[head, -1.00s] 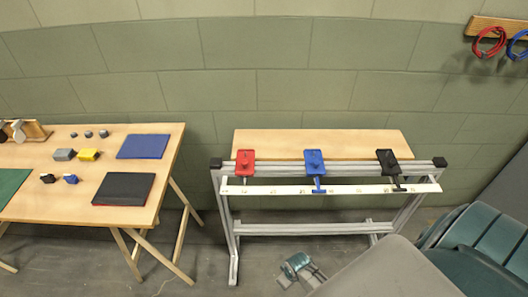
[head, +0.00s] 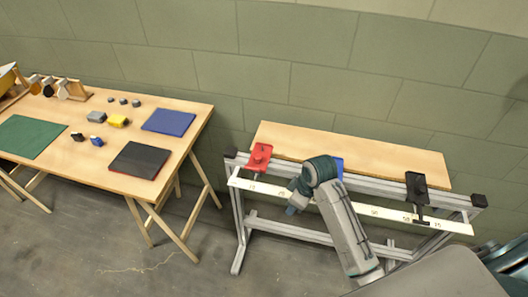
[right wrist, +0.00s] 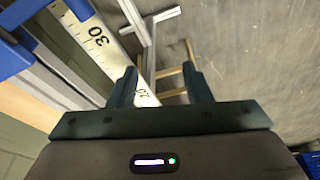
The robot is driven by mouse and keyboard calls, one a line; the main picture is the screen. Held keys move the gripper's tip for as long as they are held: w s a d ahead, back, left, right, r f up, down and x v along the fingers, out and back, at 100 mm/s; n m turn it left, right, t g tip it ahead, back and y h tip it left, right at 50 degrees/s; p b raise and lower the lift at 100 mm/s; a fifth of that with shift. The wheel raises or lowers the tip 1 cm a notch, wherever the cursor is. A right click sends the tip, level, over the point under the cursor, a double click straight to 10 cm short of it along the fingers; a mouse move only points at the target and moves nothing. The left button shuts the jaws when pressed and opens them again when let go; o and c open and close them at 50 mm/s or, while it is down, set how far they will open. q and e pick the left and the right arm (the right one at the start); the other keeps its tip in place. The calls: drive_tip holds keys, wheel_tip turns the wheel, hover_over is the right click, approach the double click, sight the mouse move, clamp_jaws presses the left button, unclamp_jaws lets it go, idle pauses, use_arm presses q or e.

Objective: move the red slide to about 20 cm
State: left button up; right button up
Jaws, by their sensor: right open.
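The red slide (head: 259,157) sits near the left end of the rail on the aluminium frame, around the low end of the white scale strip (head: 386,213). My right gripper (head: 292,210) is at the front of the strip, to the right of the red slide and apart from it. In the right wrist view its jaws (right wrist: 159,70) are open, with nothing held between them. The strip passes beside the left finger, and a "30" mark is readable on it (right wrist: 97,35). The red slide is not visible there. My left gripper is not in view.
The blue slide (head: 338,166) is mostly hidden behind my right arm; blue parts (right wrist: 75,9) show in the right wrist view. A black slide (head: 416,187) sits farther right. A wooden table (head: 190,113) with blocks and mats stands left, with a floor gap between.

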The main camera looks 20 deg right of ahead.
sight(258, 156)
drive_tip(key=w+r+n, duration=0.1)
drive_tip(key=w, duration=0.2)
drive_tip(key=w+r+n, duration=0.1)
drive_tip(key=w+r, duration=0.1)
drive_tip(key=w+r+n+y, duration=0.1)
drive_tip(key=w+r, duration=0.1)
drive_tip(key=w, duration=0.1)
drive_tip(key=shift+w+a+r, duration=0.15)
drive_tip(key=shift+w+a, duration=0.05)
drive_tip(key=shift+w, duration=0.1)
drive_tip(key=w+r+n+g+y, duration=0.1)
drive_tip(key=w+r+n+y, duration=0.1)
drive_tip(key=w+r+n, duration=0.55)
use_arm(q)
wheel_tip(258, 156, up, 2)
drive_tip(key=shift+a+r+p, duration=0.1)
drive_tip(key=shift+a+p, duration=0.05)
drive_tip(key=shift+p, duration=0.9)
use_arm(e)
drive_tip(key=a+f+m, duration=0.1)
drive_tip(key=f, duration=0.1)
drive_tip(key=w+a+f, duration=0.1)
drive_tip(key=a+f, duration=0.1)
drive_tip(key=f, duration=0.1)
drive_tip(key=w+a+f+m, duration=0.1)
drive_tip(key=f, duration=0.2)
drive_tip(key=shift+a+m, duration=0.3)
drive_tip(key=shift+m, duration=0.05)
